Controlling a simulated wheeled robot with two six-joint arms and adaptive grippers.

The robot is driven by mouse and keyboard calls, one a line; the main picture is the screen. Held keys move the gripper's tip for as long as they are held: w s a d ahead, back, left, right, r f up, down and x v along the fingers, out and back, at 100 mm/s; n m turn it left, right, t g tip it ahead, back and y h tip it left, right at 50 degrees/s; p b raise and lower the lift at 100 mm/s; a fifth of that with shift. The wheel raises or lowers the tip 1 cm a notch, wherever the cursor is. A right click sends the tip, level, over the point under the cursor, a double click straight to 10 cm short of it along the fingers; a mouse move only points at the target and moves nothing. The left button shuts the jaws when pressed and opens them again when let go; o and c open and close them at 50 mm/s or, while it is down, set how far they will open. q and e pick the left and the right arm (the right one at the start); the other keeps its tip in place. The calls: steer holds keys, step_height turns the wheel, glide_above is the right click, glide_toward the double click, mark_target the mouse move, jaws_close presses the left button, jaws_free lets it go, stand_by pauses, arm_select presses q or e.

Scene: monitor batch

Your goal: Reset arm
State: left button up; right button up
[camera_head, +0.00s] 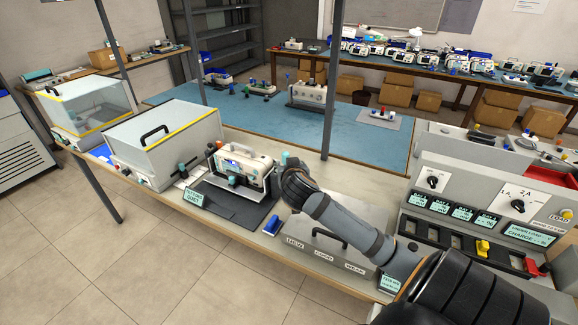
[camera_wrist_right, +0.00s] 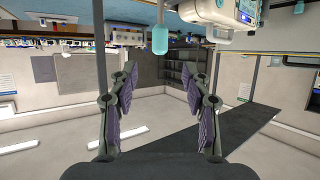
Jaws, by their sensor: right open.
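My right arm (camera_head: 340,220) comes in from the lower right in the head view and reaches over the table. Its wrist is just right of a white monitor (camera_head: 241,170) with a handle, which stands upright on a dark mat (camera_head: 228,207). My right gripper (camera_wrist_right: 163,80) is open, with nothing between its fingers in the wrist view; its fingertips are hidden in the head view. The wrist view is upside down and shows part of a white device (camera_wrist_right: 212,10) and a teal piece (camera_wrist_right: 160,40) at the top. My left gripper is not in view.
A grey lidded case (camera_head: 330,245) lies under the arm, with a blue block (camera_head: 271,225) beside it. A tester panel (camera_head: 490,205) stands at the right. Clear-fronted boxes (camera_head: 165,143) stand at the left. A post (camera_head: 333,80) rises behind the arm.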

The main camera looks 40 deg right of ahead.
stand_by(0.4)
steer(key=s+a+f+n+g+y, duration=0.3)
steer(key=s+a+f+n+g, duration=0.1)
steer(key=s+a+f, duration=0.6)
steer(key=s+a+f+n+g+y, duration=0.4)
steer(key=s+a+f, duration=0.5)
steer(key=s, duration=0.4)
steer(key=s+d+f+g, duration=0.1)
steer(key=s+d+f, duration=0.1)
steer(key=f, duration=1.2)
steer(key=s+d+f, duration=0.1)
steer(key=d+f, duration=0.1)
steer(key=f, duration=1.2)
steer(key=s+d+f+g, duration=0.1)
steer(key=s+f, duration=1.3)
steer(key=s, duration=0.3)
steer(key=shift+s+m, duration=0.35)
steer(key=shift+m, duration=0.05)
